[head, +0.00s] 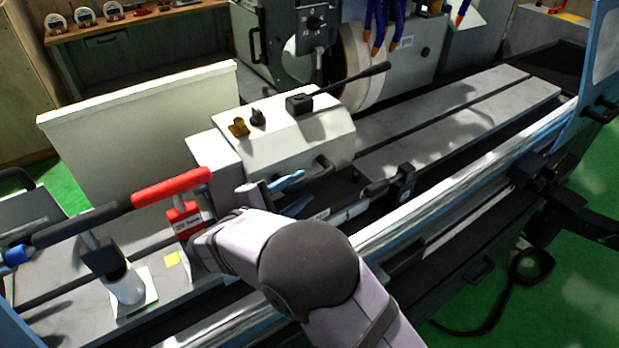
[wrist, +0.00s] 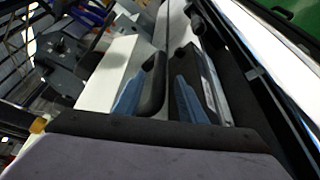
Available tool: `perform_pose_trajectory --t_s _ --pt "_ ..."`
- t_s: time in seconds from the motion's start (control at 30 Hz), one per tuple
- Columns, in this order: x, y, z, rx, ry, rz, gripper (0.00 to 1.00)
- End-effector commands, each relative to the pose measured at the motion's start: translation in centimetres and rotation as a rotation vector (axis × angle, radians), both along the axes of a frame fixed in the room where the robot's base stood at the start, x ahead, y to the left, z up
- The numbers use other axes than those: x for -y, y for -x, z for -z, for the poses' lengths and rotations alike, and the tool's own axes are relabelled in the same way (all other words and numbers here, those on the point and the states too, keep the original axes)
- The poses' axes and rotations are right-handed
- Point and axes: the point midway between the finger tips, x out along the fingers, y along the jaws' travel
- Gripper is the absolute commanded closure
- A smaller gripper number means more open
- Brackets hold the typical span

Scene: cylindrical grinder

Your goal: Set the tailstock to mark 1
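The tailstock (head: 300,130) is a white block with a long black lever on top, seated on the grinder's table (head: 440,130). A dark handle (head: 312,172) sticks out low on its front side. My gripper (head: 304,187) has blue fingers and is beside that handle. In the wrist view, my gripper (wrist: 164,85) is open, its fingers apart. The dark handle (wrist: 155,82) shows between them, close to the left finger; I cannot tell whether they touch. A small white label (head: 318,216) shows below the fingers, too small to read. Mark 1 cannot be made out.
A red handle with a red tag (head: 184,218) stands left of my gripper. A black-handled clamp or stop (head: 402,182) is on the table to the right. The grinding wheel (head: 362,65) is behind the tailstock. The table to the tailstock's right is bare.

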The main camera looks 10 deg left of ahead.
Motion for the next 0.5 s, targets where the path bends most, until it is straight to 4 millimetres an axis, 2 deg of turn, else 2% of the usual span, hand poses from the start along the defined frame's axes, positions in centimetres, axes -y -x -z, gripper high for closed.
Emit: perform_pose_trajectory --t_s 0.2,0.5 --pt "1.3 -2.6 0.3 0.000 0.001 0.003 0.63" --pt "2.0 -4.1 0.9 0.001 0.000 -0.001 0.63"
